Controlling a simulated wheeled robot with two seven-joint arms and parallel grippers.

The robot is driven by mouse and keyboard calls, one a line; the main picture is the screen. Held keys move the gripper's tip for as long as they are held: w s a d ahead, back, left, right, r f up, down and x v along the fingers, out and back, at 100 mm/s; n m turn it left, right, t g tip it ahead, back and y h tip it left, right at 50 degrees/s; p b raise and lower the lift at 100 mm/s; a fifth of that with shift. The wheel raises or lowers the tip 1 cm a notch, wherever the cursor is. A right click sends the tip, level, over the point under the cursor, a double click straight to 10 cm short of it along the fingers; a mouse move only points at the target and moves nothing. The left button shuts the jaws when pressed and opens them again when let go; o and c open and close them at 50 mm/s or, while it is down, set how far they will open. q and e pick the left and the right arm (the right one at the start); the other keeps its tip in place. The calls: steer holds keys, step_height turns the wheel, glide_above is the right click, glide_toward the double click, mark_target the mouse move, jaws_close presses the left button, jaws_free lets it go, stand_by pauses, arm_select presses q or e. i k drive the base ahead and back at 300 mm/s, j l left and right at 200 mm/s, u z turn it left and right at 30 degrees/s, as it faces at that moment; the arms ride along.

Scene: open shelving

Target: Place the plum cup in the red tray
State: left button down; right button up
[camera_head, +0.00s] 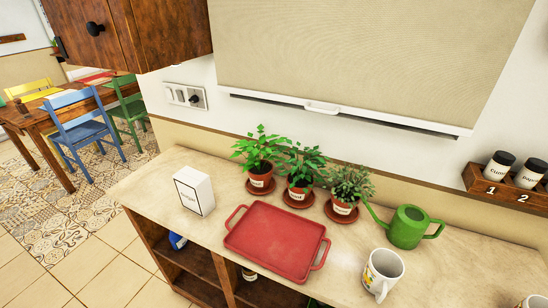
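The red tray (262,240) lies flat and empty on the wooden counter top, with a handle at each end. A white mug (382,274) with a coloured print and a handle stands upright on the counter to the right of the tray, apart from it. A second cup (532,301) shows only in part at the bottom right corner. The prints are too small to tell which of the two is the plum cup. Neither of my grippers is in view.
Three potted plants (260,181) stand behind the tray on saucers. A green watering can (408,227) stands behind the mug. A white box (194,191) is left of the tray. A rack with jars (510,184) hangs at right. Counter between mug and second cup is clear.

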mark_target(296, 255)
steer(key=z, duration=0.5)
steer(key=j+z, duration=0.15)
steer(key=z, duration=0.3)
steer(key=k+z, duration=0.1)
steer(key=z, duration=0.3)
steer(key=k+j+z, duration=0.1)
steer(key=z, duration=0.35)
steer(key=k+j+z, duration=0.1)
steer(key=z, duration=0.35)
steer(key=k+z, duration=0.1)
steer(key=z, duration=0.35)
steer(key=k+z, duration=0.1)
steer(key=z, duration=0.3)
steer(key=k+l+z, duration=0.1)
steer(key=z, duration=0.35)
steer(key=k+l+z, duration=0.15)
